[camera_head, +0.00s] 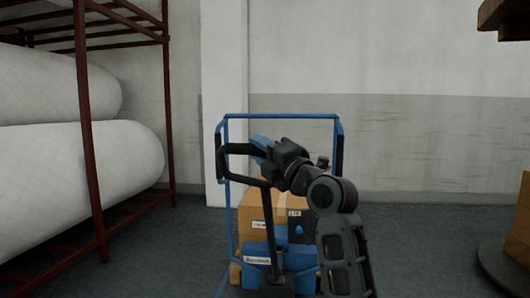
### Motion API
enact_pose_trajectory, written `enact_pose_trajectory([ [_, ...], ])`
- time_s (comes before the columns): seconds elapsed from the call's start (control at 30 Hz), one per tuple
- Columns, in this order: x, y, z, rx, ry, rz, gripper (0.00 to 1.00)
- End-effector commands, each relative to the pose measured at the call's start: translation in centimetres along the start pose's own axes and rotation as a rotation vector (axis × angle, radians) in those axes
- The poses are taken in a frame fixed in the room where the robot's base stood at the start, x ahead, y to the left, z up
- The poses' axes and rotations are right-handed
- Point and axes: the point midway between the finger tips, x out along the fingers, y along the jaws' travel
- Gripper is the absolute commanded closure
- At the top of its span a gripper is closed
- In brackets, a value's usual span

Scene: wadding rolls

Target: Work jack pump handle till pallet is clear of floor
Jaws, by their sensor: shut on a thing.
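The jack pump handle (268,215) is a dark upright shaft with a loop grip at its top, in the lower middle of the head view. My gripper (265,150) is at the top of this handle, shut on its grip. My arm comes up from the lower right and partly covers the view behind. The blue jack body (262,262) with a white label is at the foot of the shaft. Cardboard boxes (290,203) stand just beyond it. The pallet and its gap to the floor are hidden or cannot be made out.
A blue tubular frame (280,116) stands around the boxes. A dark red rack (88,150) with large white wadding rolls (75,165) is on the left. A pale pillar (223,70) and wall are behind. A dark round base (503,277) is at lower right. Floor between is open.

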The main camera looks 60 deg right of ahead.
Motion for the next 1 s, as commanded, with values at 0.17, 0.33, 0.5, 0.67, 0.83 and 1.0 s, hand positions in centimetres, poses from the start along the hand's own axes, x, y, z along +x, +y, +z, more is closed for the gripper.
enact_pose_trajectory([
  [0.17,-0.54,-2.58,-0.12,-0.001,-0.007,-0.037,1.00],
  [0.33,-0.58,-2.55,-0.16,-0.003,-0.008,-0.035,1.00],
  [0.5,-0.58,-2.50,-0.13,-0.004,-0.009,-0.035,1.00],
  [0.67,-0.57,-2.44,-0.13,-0.003,-0.009,-0.034,0.59],
  [0.83,-0.50,-2.16,-0.24,-0.004,-0.006,-0.028,0.45],
  [1.0,-0.43,-1.86,-0.40,-0.004,-0.003,-0.022,0.45],
])
